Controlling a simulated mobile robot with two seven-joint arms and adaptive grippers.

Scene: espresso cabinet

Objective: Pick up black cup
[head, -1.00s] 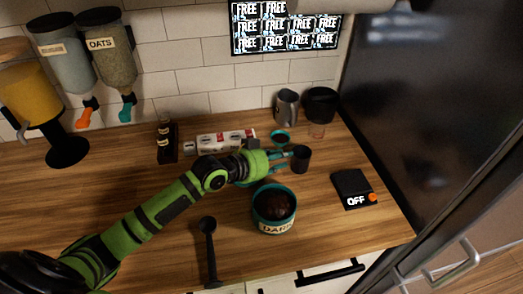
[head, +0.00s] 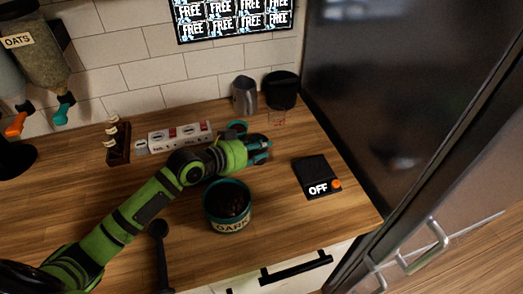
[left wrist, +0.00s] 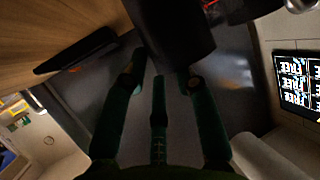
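My left gripper (head: 268,148) reaches low over the counter, above and beyond the round tub (head: 229,222). In the left wrist view, its green fingers (left wrist: 164,78) are spread apart. A large dark cylinder, which looks like the black cup (left wrist: 178,32), is at the fingertips and cut off by the top edge. I cannot tell whether the fingers touch it. In the head view I cannot make out the cup; the gripper seems to hide it. My right gripper is not in view.
A scale reading OFF (head: 316,177) lies to the gripper's right. A metal pitcher (head: 244,95) and a black-topped container (head: 282,90) stand by the wall. A dark spoon (head: 160,250) lies at the front. The dark fridge (head: 390,100) bounds the right side.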

